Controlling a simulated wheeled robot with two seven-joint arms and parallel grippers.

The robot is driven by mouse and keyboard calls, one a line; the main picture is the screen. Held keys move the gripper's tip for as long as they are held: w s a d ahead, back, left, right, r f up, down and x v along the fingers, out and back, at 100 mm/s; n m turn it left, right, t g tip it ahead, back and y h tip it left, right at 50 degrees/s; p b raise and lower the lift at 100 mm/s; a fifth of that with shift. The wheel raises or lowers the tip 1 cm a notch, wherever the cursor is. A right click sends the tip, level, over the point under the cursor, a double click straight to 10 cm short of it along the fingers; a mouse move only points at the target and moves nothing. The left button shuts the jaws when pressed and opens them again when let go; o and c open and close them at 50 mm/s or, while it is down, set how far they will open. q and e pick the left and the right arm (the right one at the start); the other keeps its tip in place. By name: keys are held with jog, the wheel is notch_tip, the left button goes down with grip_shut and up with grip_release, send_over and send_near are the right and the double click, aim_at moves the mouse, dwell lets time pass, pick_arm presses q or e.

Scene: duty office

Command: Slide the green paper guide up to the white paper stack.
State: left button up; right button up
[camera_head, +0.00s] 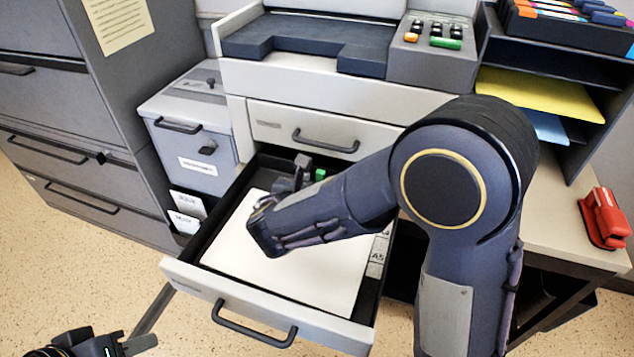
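The white paper stack (237,243) lies flat in the open drawer (190,279) of the copier. A small piece of the green paper guide (320,174) shows near the back of the drawer, behind the stack's far edge. The rest of the guide is hidden by my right gripper and arm. My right gripper (296,176) is over the back of the drawer, just left of the visible green. Its fingers are partly hidden, and contact with the guide cannot be made out. My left gripper (128,344) is low at the bottom left, outside the drawer, with nothing seen in it.
The copier (330,95) rises behind the drawer, with a second, shut drawer (290,130) above. A grey cabinet (90,120) and a grey bin (185,135) stand left. A red stapler (604,218) and a paper tray rack (560,70) are on the right desk.

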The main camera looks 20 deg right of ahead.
jog(key=shift+w+d+f, duration=0.15)
jog(key=shift+w+d, duration=0.05)
jog(key=shift+w, duration=0.05)
grip_shut()
jog(key=shift+s+a+p, duration=0.1)
jog(key=shift+s+a, duration=0.4)
jog(key=shift+s, duration=0.25)
jog(key=shift+s+a+p, duration=0.1)
jog(key=shift+s+a, duration=0.45)
jog(key=shift+s, duration=0.25)
jog(key=shift+s+a+p, duration=0.1)
jog(key=shift+s+a, duration=0.4)
jog(key=shift+s, duration=0.25)
grip_release()
